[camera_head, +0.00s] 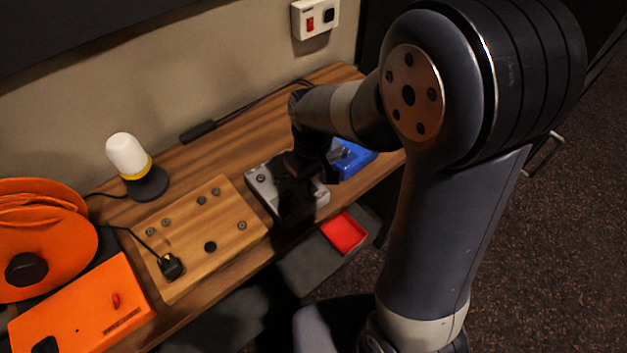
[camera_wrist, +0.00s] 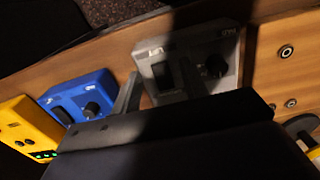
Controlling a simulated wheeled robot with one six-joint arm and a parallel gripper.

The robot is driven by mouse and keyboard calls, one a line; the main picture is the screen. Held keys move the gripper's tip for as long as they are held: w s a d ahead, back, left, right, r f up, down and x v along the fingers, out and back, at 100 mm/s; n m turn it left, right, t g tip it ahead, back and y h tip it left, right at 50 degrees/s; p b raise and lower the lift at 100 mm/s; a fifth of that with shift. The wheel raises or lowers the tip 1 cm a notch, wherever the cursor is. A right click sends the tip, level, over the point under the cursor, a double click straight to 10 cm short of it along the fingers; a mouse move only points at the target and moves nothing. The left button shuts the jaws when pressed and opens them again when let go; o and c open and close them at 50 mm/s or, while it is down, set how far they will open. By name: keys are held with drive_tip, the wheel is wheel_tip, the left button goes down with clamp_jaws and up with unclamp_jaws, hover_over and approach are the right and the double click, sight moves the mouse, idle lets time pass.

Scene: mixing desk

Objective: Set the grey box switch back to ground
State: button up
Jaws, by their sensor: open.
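The grey box (camera_head: 262,178) lies on the wooden desk, between a wooden panel and a blue box. My dark gripper (camera_head: 298,190) is low over it and hides much of its top. In the wrist view the grey box (camera_wrist: 190,47) shows a dark rectangular switch (camera_wrist: 162,74), a round black knob (camera_wrist: 215,66) and small lettering that I cannot read. My gripper (camera_wrist: 157,84) is open, with its two fingers apart near the switch. I cannot tell whether a finger touches it or which way it is set.
The blue box (camera_head: 355,158) is close to the right of the grey box. A yellow box (camera_wrist: 22,138) shows in the wrist view. The wooden panel (camera_head: 185,225), a white lamp (camera_head: 128,155) and an orange case (camera_head: 85,310) are left. A red tray (camera_head: 343,233) is below the desk's front edge.

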drive_tip(key=shift+f, duration=0.35)
drive_tip(key=shift+c, duration=0.3)
clamp_jaws()
